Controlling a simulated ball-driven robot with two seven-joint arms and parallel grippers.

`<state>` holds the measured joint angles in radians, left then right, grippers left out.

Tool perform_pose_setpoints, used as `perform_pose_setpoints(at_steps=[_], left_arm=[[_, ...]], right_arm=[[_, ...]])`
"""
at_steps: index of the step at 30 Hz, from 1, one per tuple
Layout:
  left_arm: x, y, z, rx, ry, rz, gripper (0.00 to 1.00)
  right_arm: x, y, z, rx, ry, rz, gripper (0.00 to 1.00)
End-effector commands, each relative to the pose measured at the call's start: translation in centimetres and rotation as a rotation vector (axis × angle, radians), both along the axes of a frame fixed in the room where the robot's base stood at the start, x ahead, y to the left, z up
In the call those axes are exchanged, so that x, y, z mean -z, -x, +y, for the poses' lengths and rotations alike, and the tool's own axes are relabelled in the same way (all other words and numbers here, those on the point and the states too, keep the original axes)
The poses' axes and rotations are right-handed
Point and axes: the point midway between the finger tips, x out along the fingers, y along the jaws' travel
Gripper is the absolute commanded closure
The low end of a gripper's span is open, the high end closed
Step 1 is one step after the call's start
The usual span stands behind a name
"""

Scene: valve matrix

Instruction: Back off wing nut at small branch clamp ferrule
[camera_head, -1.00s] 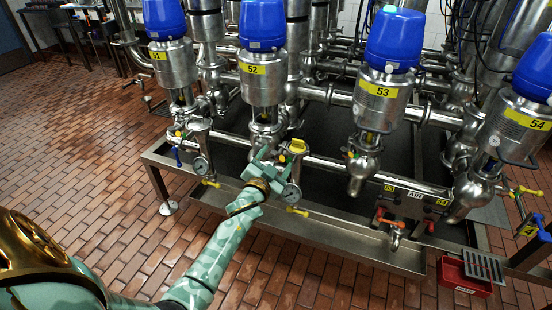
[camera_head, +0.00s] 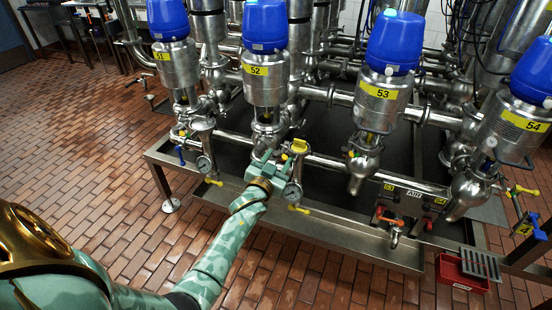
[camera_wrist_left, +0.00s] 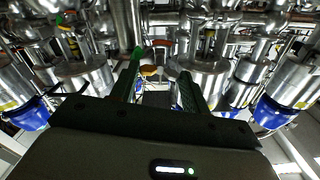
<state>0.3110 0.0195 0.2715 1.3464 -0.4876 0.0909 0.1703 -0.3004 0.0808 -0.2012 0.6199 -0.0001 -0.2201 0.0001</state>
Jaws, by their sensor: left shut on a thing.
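My left gripper (camera_head: 267,163) reaches in low at the branch pipework under valve 52 (camera_head: 254,70), left of a pressure gauge (camera_head: 292,192). It is shut on a small part there, which I take to be the wing nut of the small branch clamp ferrule. Its jaws hide that part in the head view. In the left wrist view the two fingers (camera_wrist_left: 161,68) stand somewhat apart. The dark picture does not show the wing nut or clamp clearly between them. My right gripper is in neither view.
A yellow-topped fitting (camera_head: 299,146) and a yellow handle (camera_head: 299,209) are close right of the gripper. Valve 53 (camera_head: 380,90) stands further right. A steel drip tray (camera_head: 330,233) runs below. A red box (camera_head: 460,272) is at the lower right. The brick floor at left is clear.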

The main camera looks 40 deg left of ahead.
Motion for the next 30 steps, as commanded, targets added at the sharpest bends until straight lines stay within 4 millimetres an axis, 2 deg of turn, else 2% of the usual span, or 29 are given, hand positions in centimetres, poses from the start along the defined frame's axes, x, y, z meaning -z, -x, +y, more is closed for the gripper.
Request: perform_pose_setpoints(at_steps=[15,30], left_arm=[[-0.2,0.1,0.0,0.0,0.475,-0.111,0.77],[0.0,0.1,0.0,-0.001,0.935,-0.221,0.77]], right_arm=[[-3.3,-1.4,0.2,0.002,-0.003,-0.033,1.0],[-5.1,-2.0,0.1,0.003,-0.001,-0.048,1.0]])
